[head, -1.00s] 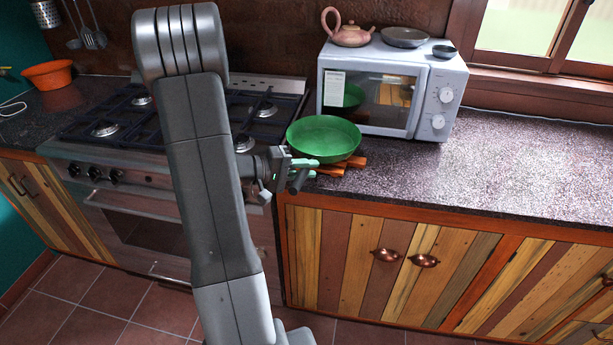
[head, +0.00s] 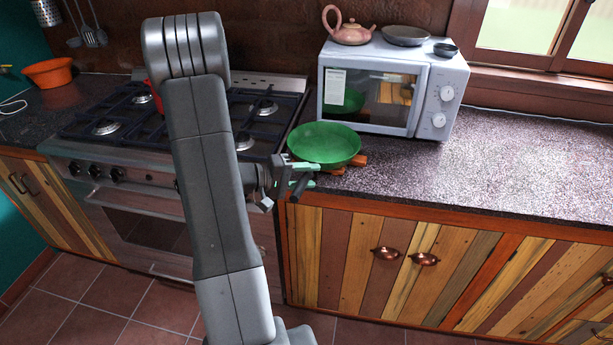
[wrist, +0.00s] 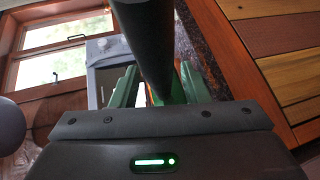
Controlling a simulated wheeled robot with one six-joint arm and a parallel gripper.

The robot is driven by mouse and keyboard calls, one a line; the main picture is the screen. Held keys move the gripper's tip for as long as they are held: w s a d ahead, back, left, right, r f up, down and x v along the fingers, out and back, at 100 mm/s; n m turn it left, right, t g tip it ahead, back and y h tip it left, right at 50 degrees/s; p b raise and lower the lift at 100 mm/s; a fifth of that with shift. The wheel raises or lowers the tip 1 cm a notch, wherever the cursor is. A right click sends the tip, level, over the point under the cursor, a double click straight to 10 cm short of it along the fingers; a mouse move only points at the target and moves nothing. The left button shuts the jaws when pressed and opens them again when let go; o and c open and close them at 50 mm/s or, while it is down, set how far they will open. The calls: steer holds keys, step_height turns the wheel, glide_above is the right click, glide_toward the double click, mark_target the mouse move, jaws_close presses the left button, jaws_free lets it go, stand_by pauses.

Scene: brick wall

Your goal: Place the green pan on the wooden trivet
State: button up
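The green pan (head: 324,146) is over the wooden trivet (head: 356,161) on the counter, in front of the microwave. The trivet's orange-brown end shows at the pan's lower right; the pan hides most of it. I cannot tell whether the pan's base touches it. My gripper (head: 300,172) is at the pan's near left side, shut on its dark handle. In the wrist view, the dark handle (wrist: 150,45) runs between the green fingers of my gripper (wrist: 158,88); a little green shows behind it.
The microwave (head: 372,92) stands close behind the pan, with a teapot (head: 350,32) and dishes on top. The stove (head: 100,125) is to the left, with a red item (head: 153,95) partly behind my arm. The counter to the right (head: 520,165) is clear.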

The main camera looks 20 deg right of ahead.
steer(key=shift+r, duration=0.1)
steer(key=b+v, duration=0.1)
steer(key=v, duration=1.1)
steer(key=shift+b, duration=0.3)
stand_by(1.0)
